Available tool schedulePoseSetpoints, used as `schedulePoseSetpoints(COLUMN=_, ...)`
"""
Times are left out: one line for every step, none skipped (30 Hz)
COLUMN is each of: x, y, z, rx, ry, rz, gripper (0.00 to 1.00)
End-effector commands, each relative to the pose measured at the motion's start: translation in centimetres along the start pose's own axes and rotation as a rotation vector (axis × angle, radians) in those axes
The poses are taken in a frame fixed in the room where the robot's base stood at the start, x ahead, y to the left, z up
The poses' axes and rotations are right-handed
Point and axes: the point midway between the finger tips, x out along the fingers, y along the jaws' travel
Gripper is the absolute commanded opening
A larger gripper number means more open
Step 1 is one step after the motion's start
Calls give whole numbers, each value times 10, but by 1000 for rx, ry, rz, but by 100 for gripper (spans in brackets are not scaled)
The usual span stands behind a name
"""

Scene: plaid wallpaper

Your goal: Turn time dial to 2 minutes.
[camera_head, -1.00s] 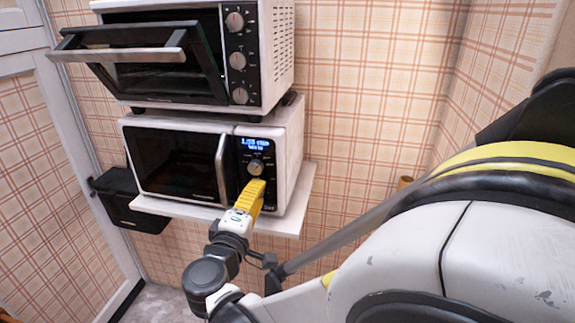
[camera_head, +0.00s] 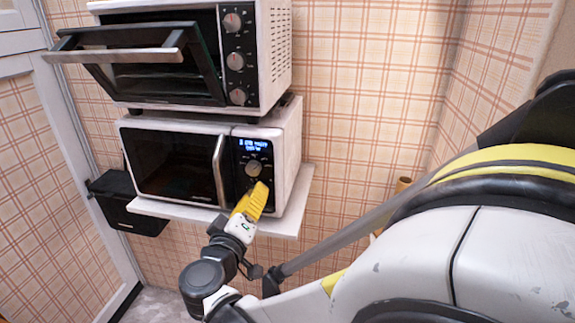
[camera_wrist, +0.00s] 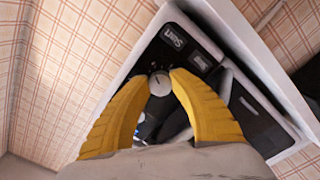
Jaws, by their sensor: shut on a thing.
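The microwave (camera_head: 172,168) is white with a dark front. Its control panel (camera_head: 240,180) has a lit blue display (camera_head: 253,145), whose text is too small to read. A grey round knob (camera_head: 254,168) sits below the display, just above my gripper (camera_head: 262,187). In the wrist view, my gripper's yellow fingers (camera_wrist: 161,78) are closed on the two sides of a round silver dial (camera_wrist: 160,84). The gripper hides the lower panel in the head view, so the dial it holds does not show clearly there.
The microwave stands on a white shelf (camera_head: 280,222). A toaster oven (camera_head: 272,60) with its door (camera_head: 135,65) tilted open is above it. A black box (camera_head: 130,205) is on the wall at left. The plaid wall is clear at right.

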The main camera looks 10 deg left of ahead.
Motion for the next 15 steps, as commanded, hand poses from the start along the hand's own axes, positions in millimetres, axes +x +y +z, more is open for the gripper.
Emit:
schedulePoseSetpoints(x=0, y=0, z=0, rx=3, ry=-1, rz=0, gripper=0)
schedulePoseSetpoints(x=0, y=0, z=0, rx=4, ry=-1, rz=0, gripper=0)
schedulePoseSetpoints(x=0, y=0, z=0, rx=5, ry=-1, rz=0, gripper=0)
schedulePoseSetpoints(x=0, y=0, z=0, rx=5, ry=-1, rz=0, gripper=0)
schedulePoseSetpoints(x=0, y=0, z=0, rx=5, ry=-1, rz=0, gripper=0)
schedulePoseSetpoints(x=0, y=0, z=0, rx=5, ry=-1, rz=0, gripper=0)
schedulePoseSetpoints(x=0, y=0, z=0, rx=4, ry=-1, rz=0, gripper=0)
schedulePoseSetpoints(x=0, y=0, z=0, rx=4, ry=-1, rz=0, gripper=0)
schedulePoseSetpoints(x=0, y=0, z=1, rx=4, ry=-1, rz=0, gripper=0)
schedulePoseSetpoints(x=0, y=0, z=1, rx=4, ry=-1, rz=0, gripper=0)
schedulePoseSetpoints(x=0, y=0, z=1, rx=4, ry=-1, rz=0, gripper=0)
schedulePoseSetpoints(x=0, y=0, z=1, rx=4, ry=-1, rz=0, gripper=36)
schedulePoseSetpoints(x=0, y=0, z=1, rx=4, ry=-1, rz=0, gripper=45)
schedulePoseSetpoints(x=0, y=0, z=1, rx=4, ry=-1, rz=0, gripper=51)
schedulePoseSetpoints(x=0, y=0, z=0, rx=3, ry=-1, rz=0, gripper=51)
